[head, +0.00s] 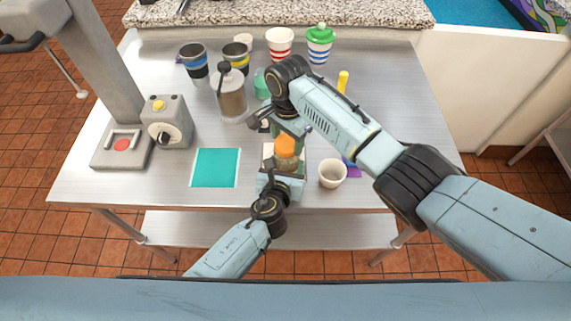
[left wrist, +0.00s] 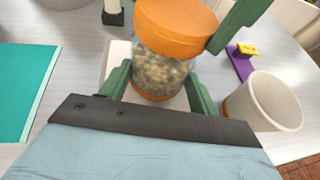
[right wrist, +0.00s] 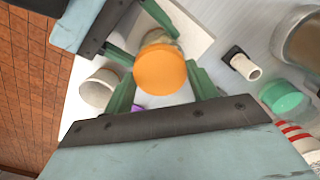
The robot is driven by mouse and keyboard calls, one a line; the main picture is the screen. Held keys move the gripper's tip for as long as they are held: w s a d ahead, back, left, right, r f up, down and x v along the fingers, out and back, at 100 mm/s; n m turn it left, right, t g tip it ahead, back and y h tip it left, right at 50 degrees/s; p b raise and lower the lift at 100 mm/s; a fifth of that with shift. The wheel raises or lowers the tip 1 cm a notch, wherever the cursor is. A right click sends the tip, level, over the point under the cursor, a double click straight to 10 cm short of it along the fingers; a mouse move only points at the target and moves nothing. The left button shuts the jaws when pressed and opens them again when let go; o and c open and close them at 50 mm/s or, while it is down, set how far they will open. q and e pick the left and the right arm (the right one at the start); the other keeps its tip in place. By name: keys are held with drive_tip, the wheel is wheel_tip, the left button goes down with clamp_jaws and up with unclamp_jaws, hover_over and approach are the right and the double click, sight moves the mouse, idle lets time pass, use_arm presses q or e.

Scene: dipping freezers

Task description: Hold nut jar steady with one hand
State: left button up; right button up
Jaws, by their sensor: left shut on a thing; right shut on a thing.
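The nut jar has a clear body full of nuts (left wrist: 158,73) and an orange lid (head: 286,146). It looks upright above a pale square pad (left wrist: 117,58); whether it touches the pad is unclear. My left gripper (head: 284,168) is shut around the lower body, with green fingers on both sides in the left wrist view (left wrist: 158,88). My right gripper (head: 287,133) comes from above and is shut at the lid. In the right wrist view the lid (right wrist: 160,69) sits between its fingers. The arms partly hide the jar in the head view.
A white cup (head: 332,173) stands close to the right. A teal mat (head: 215,168) lies to the left, near a grey device with a knob (head: 167,122). A canister (head: 231,96), dark cups (head: 194,62) and striped cups (head: 319,46) stand behind. The table's front left is clear.

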sight(288, 143)
use_arm(q)
drive_tip(key=shift+w+a, duration=0.15)
drive_tip(key=shift+a, duration=0.2)
use_arm(e)
drive_tip(key=shift+d+f+m, duration=0.15)
drive_tip(key=shift+d+m, duration=0.15)
drive_tip(key=shift+m, duration=0.4)
drive_tip(key=o, duration=1)
drive_tip(key=shift+c, duration=0.2)
drive_tip(key=shift+o, duration=1)
use_arm(q)
drive_tip(key=shift+d, duration=0.15)
use_arm(e)
drive_tip(key=shift+a, duration=0.15)
drive_tip(key=shift+a+r, duration=0.1)
drive_tip(key=shift+r, duration=0.25)
use_arm(q)
drive_tip(key=shift+d, duration=0.15)
use_arm(e)
wheel_tip(288, 143, up, 12)
drive_tip(key=shift+f, duration=0.25)
